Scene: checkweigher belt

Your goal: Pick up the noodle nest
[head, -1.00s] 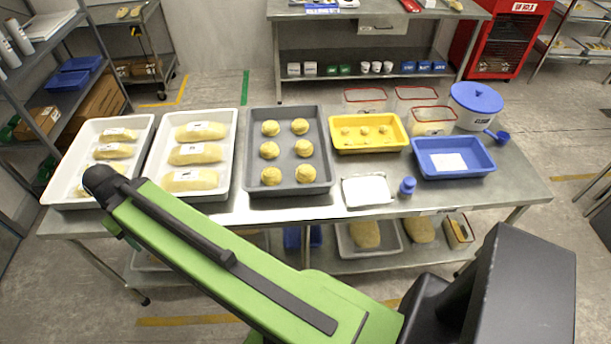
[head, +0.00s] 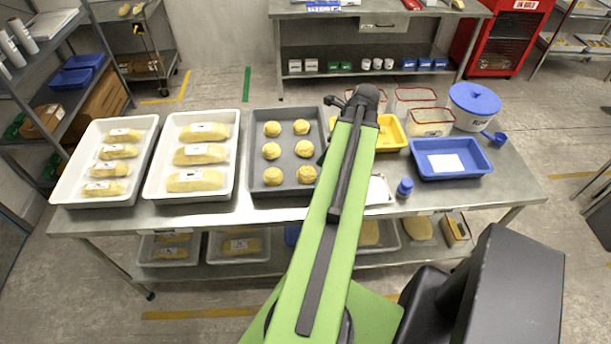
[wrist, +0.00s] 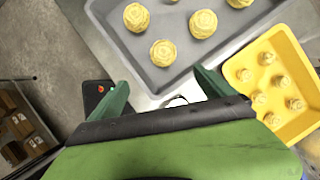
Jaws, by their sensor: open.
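Several round yellow noodle nests (head: 271,151) sit in two columns in a grey tray (head: 287,140) at the middle of the table. In the wrist view, part of the grey tray (wrist: 170,22) shows at the top with some nests (wrist: 163,53). Several smaller nests (wrist: 273,120) lie in a yellow tray (wrist: 246,67) at the right, which my arm partly covers in the head view (head: 392,134). My gripper (wrist: 160,82) is open and empty, with its green fingers spread below the grey tray's edge in the picture. In the head view, the gripper is hidden behind my arm.
A blue tray (head: 448,162), clear red-rimmed containers (head: 432,116), a white lidded tub (head: 474,108) and a small blue-capped bottle (head: 405,188) stand on the right. A white scale is mostly hidden by my arm.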

